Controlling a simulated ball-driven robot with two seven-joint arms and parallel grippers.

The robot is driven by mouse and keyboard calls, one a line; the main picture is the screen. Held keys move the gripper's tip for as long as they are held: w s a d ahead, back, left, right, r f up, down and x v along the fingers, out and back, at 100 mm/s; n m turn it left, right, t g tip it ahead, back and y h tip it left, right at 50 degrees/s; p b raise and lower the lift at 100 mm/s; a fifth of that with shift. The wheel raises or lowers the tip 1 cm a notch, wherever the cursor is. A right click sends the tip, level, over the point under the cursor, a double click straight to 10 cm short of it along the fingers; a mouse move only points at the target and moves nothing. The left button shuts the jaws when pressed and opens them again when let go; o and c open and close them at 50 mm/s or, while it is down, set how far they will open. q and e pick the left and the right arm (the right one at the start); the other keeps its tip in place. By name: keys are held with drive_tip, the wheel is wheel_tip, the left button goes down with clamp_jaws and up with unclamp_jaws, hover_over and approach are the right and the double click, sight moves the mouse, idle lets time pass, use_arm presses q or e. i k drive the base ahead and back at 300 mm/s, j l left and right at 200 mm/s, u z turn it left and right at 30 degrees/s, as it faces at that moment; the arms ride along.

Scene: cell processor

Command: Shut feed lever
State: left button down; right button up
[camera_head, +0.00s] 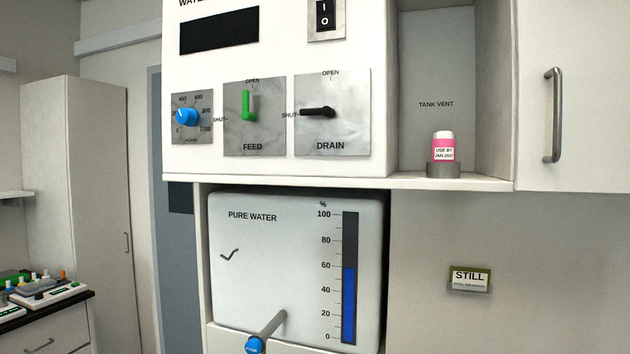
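The green feed lever (246,104) is on the FEED plate (268,136) on the white control panel, left of the middle of the head view. The lever points straight up, toward the OPEN mark. The SHUT mark is at the plate's left side. Neither of my grippers shows in this view, and nothing touches the lever.
A black drain lever (318,112) just right points left at SHUT. A blue dial (186,117) is left. Below are the pure water tank (270,260) and a blue-ended tap (255,345). A pink bottle (443,148) stands in a right alcove. A cabinet handle (553,115) sticks out.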

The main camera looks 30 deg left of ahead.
sight(246, 116)
drive_tip(key=u, duration=1.3)
